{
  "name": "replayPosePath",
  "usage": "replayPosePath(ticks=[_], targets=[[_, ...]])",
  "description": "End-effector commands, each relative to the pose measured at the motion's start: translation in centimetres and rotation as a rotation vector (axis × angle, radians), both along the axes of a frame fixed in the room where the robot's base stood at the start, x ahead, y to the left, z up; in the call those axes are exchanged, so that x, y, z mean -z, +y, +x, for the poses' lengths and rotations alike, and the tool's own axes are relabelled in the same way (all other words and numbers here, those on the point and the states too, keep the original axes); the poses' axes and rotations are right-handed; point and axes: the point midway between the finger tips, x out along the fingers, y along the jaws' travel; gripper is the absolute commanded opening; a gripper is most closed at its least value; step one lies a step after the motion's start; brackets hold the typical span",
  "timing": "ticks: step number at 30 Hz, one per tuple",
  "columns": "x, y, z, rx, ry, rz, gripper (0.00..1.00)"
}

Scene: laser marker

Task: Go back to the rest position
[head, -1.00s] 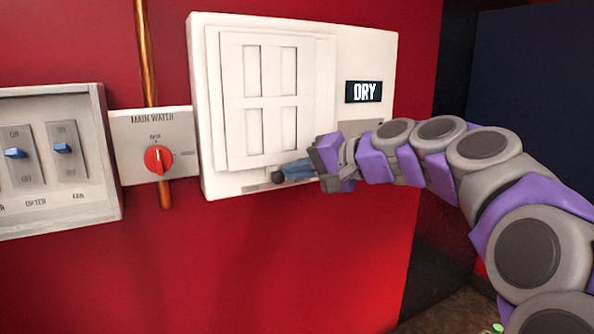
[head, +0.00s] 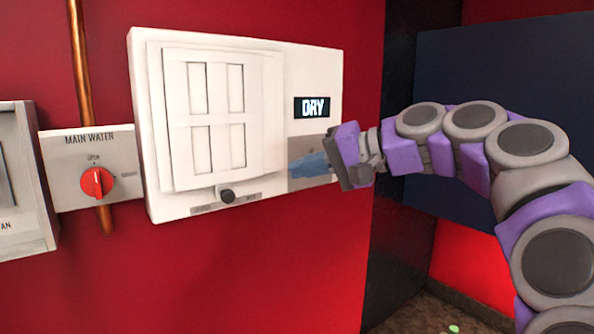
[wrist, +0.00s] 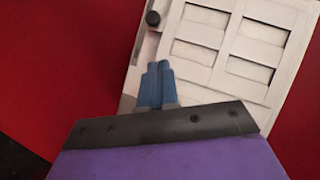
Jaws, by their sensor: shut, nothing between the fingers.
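My gripper (head: 318,166) is at the lower right of a white wall panel (head: 318,72), in front of its grey area below the "DRY" display (head: 312,107). Its blue fingers are together with nothing between them; they also show side by side in the wrist view (wrist: 155,84). A black knob (head: 227,195) on a slot under the louvred door (head: 158,110) is to the left of the fingers, apart from them. The knob also shows in the wrist view (wrist: 152,18).
A "MAIN WATER" box with a red dial (head: 97,182) is to the left, with a copper pipe (head: 80,60) behind it. A switch box (head: 30,215) stands at the far left edge. A dark blue panel (head: 480,65) is behind my arm. The red wall below is clear.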

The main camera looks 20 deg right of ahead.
Motion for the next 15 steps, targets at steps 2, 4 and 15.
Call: replayPosePath(ticks=[2, 4, 15], targets=[[0.0, -0.2, 0.0, 0.000, 0.000, 0.001, 0.00], [0.0, -0.4, 0.1, 0.000, 0.001, 0.002, 0.00], [4.7, 3.2, -0.8, -0.041, 0.056, -0.060, 0.00]])
